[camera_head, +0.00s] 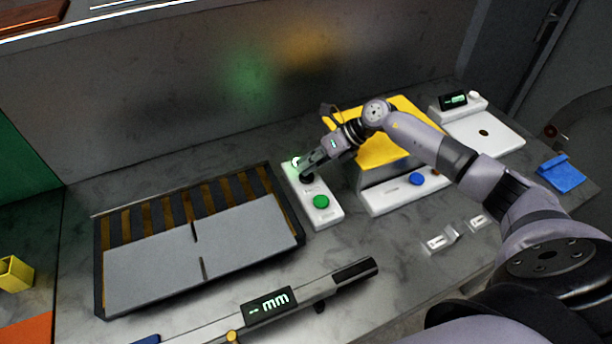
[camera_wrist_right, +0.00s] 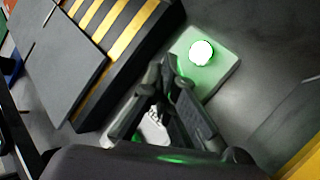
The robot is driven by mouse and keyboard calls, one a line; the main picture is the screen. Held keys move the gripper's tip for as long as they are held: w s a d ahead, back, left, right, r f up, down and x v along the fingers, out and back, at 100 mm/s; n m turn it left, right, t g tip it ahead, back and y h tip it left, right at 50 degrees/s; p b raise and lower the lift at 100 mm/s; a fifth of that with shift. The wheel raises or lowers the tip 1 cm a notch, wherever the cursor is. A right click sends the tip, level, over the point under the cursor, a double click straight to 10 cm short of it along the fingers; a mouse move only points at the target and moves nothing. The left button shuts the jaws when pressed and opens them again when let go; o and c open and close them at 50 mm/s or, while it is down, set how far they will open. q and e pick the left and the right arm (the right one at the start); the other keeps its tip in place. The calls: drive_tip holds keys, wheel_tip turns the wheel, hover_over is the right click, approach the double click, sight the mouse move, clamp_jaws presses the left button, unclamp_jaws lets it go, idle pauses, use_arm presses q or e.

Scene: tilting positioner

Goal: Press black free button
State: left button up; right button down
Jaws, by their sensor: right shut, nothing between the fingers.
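A narrow white button box (camera_head: 325,217) stands on the grey table, right of the slatted fixture. It carries a green button (camera_head: 321,201) at its near end and a glowing whitish-green lamp (camera_head: 294,163) at its far end. The lamp also shows in the right wrist view (camera_wrist_right: 201,53). My right gripper (camera_head: 303,173) is shut and empty, its tips low over the box between lamp and green button. The black button is mostly hidden by the fingers; a dark patch shows at the tips. I cannot tell whether they touch it. My left gripper is not in view.
The slatted fixture with grey plates (camera_head: 160,265) lies left of the box. A yellow-topped device with a blue button (camera_head: 417,179) stands right. A digital gauge (camera_head: 268,306) lies in front. A scale-like device (camera_head: 485,135) and blue block (camera_head: 561,173) are far right.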

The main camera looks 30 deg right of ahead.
drive_tip(key=shift+s+f+b, duration=0.3)
drive_tip(key=shift+s+f, duration=0.05)
drive_tip(key=shift+f, duration=0.45)
drive_tip(key=shift+d+r, duration=0.1)
drive_tip(key=shift+w+d+r+p, duration=0.25)
drive_tip(key=shift+d+r+p, duration=0.1)
drive_tip(key=shift+d+r, duration=0.25)
drive_tip(key=shift+a+r, duration=0.25)
drive_tip(key=shift+r, duration=0.15)
drive_tip(key=shift+r+p, duration=1.65)
drive_tip(key=shift+r, duration=0.75)
drive_tip(key=shift+w, duration=0.1)
